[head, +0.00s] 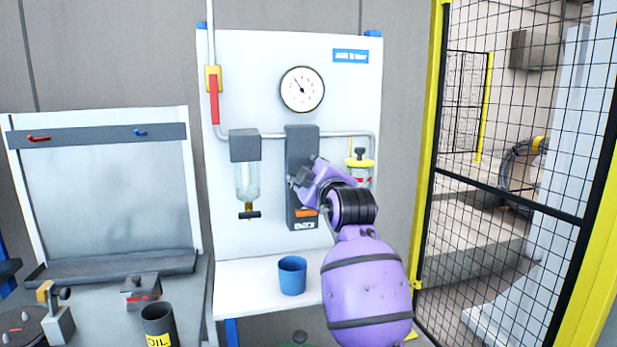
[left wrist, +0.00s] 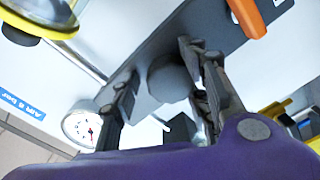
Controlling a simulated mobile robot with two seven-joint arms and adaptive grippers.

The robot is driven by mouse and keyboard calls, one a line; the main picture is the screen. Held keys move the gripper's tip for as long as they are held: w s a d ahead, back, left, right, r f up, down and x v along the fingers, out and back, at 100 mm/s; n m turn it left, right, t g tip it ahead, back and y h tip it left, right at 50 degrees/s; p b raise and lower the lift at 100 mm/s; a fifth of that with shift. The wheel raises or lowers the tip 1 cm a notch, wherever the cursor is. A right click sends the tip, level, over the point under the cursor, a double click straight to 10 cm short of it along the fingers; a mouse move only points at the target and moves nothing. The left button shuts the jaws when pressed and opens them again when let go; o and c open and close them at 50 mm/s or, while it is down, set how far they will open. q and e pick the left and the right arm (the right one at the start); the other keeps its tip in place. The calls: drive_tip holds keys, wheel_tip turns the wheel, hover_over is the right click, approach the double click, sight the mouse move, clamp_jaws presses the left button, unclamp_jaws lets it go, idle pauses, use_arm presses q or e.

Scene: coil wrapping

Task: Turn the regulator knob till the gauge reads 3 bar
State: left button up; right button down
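The round white gauge (head: 302,89) is at the top of the panel; its needle points up and left, and its numbers are too small to read. It also shows in the left wrist view (left wrist: 84,128). The dark grey regulator (head: 302,143) is below the gauge. In the left wrist view the round grey knob (left wrist: 170,78) lies between the spread fingers (left wrist: 160,72). A gap shows beside the left finger; contact at the right finger is unclear. My right gripper is out of view.
A clear filter bowl (head: 247,182) hangs left of the regulator, and a yellow-topped unit (head: 360,161) is right of it. A red-handled valve (head: 214,95) is at upper left. A blue cup (head: 292,275) stands on the shelf below. A mesh fence (head: 470,190) closes the right side.

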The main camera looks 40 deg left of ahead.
use_arm(q)
drive_tip(key=shift+r, duration=0.1)
drive_tip(key=shift+s+d, duration=0.1)
drive_tip(key=shift+s, duration=0.1)
drive_tip(key=v, duration=1.1)
drive_tip(key=shift+s+d, duration=0.15)
drive_tip(key=shift+d, duration=0.25)
